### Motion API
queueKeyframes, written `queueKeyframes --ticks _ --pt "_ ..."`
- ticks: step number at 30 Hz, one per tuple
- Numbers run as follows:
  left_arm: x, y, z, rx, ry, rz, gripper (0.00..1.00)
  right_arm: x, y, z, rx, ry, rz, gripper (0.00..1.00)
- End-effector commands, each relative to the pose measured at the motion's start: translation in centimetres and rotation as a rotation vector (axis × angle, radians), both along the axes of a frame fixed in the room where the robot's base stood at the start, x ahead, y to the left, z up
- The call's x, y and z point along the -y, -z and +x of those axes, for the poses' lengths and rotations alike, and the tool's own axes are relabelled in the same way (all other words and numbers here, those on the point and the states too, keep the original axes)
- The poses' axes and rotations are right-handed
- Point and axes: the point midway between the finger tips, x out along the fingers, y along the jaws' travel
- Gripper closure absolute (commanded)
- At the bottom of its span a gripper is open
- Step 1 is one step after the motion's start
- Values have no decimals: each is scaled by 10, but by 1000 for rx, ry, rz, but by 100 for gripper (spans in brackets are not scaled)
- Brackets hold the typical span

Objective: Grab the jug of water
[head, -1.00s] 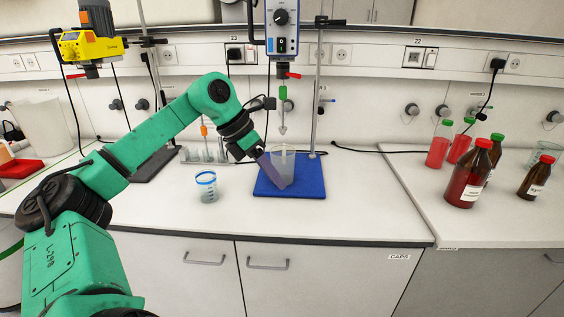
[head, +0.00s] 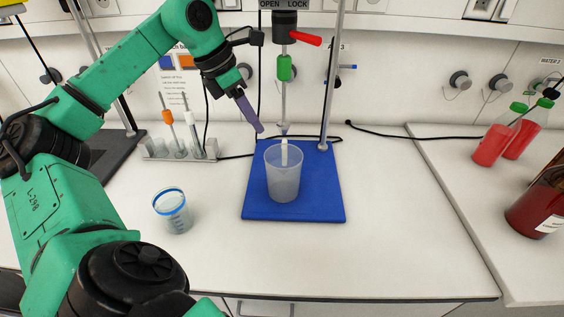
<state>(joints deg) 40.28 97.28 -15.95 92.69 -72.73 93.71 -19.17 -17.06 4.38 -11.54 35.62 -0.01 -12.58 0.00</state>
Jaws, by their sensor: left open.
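A translucent, frosted jug (head: 283,180) stands upright on the blue base plate (head: 262,208) of a lab stand, in the middle of the head view. A white vertical strip, perhaps its handle, shows at its far rim. My left gripper (head: 260,128) is open and empty, with its purple-grey fingers pointing down and right. In the picture its tips are above and left of the jug's rim, apart from it. The gap between the fingers is not clearly seen. My right gripper is out of view.
A small clear cup with a blue rim (head: 173,210) stands left of the plate. A stirrer (head: 284,100) hangs above the jug beside a metal rod (head: 334,75). A probe rack (head: 180,150) is behind left. Red bottles (head: 494,142) stand right. The front counter is clear.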

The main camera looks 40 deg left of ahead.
Motion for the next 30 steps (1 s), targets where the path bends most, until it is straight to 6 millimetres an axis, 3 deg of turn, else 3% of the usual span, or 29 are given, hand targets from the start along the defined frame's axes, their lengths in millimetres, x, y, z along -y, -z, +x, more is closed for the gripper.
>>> queueKeyframes --ticks 2,10,22,30 --pt "1 7 2 -1 1 0 56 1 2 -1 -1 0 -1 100" --pt "13 66 23 -4 2 -1 56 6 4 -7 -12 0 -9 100" --pt "22 123 50 -2 1 -2 56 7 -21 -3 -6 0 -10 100" --pt "23 134 52 1 0 0 56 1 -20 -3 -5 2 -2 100"
